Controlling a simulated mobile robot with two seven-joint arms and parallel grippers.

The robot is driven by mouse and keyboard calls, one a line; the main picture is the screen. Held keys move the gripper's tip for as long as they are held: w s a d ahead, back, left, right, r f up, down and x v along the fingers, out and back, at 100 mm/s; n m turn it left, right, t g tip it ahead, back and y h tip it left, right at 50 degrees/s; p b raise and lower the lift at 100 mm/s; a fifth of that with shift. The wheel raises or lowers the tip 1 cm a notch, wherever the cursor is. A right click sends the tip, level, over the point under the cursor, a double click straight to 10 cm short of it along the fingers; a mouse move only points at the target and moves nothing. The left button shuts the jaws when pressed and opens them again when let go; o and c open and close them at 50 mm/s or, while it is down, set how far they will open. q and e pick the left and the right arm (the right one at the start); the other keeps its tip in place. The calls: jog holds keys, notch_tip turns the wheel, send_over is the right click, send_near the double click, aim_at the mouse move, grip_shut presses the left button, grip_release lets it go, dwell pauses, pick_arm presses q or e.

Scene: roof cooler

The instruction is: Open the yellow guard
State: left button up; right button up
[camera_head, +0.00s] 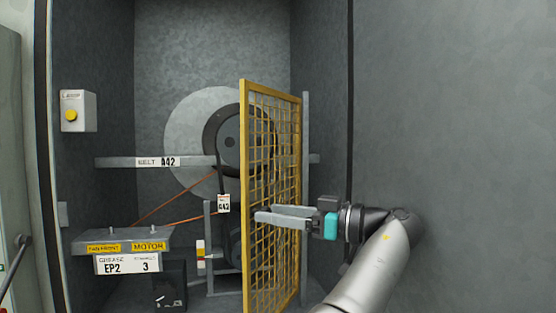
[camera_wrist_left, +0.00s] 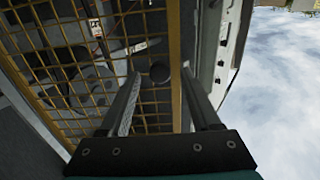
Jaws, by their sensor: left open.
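The yellow guard (camera_head: 272,190) is a mesh panel in a yellow frame. It stands swung out at an angle, its left edge nearer to me and its right edge by a grey upright. My left gripper (camera_head: 262,214) is open in front of the mesh, its fingers pointing left. In the left wrist view the guard's yellow edge bar (camera_wrist_left: 174,60) runs between the two open fingers (camera_wrist_left: 162,85); I cannot tell whether they touch it. A dark round part shows beside the bar there. My right gripper is not in view.
A large pulley (camera_head: 190,130) and belt stand behind the guard. A grey bar labelled BELT A42 (camera_head: 125,162) crosses in front. A motor plate (camera_head: 120,240) sits low left, a yellow button box (camera_head: 78,112) above it. A grey wall (camera_head: 460,130) stands at right.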

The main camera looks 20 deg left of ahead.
pick_arm(q)
notch_tip(320, 180, up, 10)
jog(key=shift+f+p, duration=0.25)
jog(key=shift+p, duration=0.6)
jog(key=p, duration=0.6)
send_near(253, 107)
jog(key=a, duration=0.1)
jog(key=a+f, duration=0.1)
jog(key=a, duration=0.1)
jog(key=a+f, duration=0.1)
jog(key=shift+w+a, duration=0.25)
jog(key=shift+a, duration=0.1)
jog(key=shift+r+p, duration=0.85)
jog(key=shift+r, duration=0.2)
jog(key=shift+c, duration=0.4)
